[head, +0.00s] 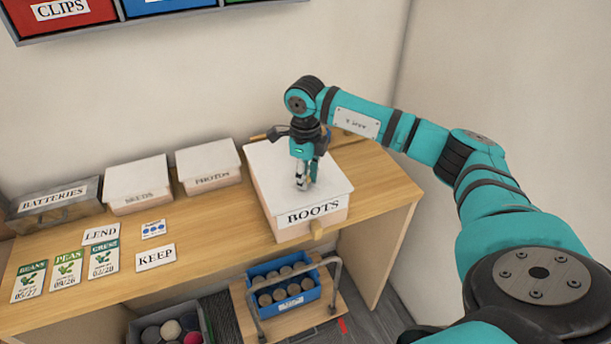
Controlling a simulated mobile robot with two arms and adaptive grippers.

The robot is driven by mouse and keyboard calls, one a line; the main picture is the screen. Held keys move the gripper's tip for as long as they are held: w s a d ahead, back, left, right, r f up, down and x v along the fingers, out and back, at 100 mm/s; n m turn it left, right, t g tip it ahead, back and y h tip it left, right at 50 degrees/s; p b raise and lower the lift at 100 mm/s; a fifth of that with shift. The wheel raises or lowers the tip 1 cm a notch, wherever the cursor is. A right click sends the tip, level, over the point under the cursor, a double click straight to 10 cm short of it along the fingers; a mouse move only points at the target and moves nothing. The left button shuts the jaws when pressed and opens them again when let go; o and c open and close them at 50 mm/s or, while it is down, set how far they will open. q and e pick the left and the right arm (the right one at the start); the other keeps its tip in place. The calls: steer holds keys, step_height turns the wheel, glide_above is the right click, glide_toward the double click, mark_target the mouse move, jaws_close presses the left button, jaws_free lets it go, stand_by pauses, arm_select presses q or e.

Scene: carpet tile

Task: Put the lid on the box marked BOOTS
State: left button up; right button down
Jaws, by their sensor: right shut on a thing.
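The box marked BOOTS (286,235) stands near the right end of the wooden desk, its label facing front. Its white lid (267,162) lies flat across the box top, over the opening. Whether it is fully seated along every edge I cannot tell. My right gripper (303,186) points down at the middle of the lid and is shut on it; the fingers hide the part they grip. My left gripper is not in view.
Lidded boxes marked SEEDS (136,186) and PHOTOS (208,167) and a BATTERIES bin (60,205) stand at the back left. Seed packets and cards lie in front. A blue crate (283,290) sits below the desk. A wall is close on the right.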

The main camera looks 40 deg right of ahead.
steer(key=shift+f, duration=0.1)
stand_by(0.3)
steer(key=c, duration=1.1)
jaws_free()
steer(key=shift+o, duration=0.2)
step_height(320, 180, up, 12)
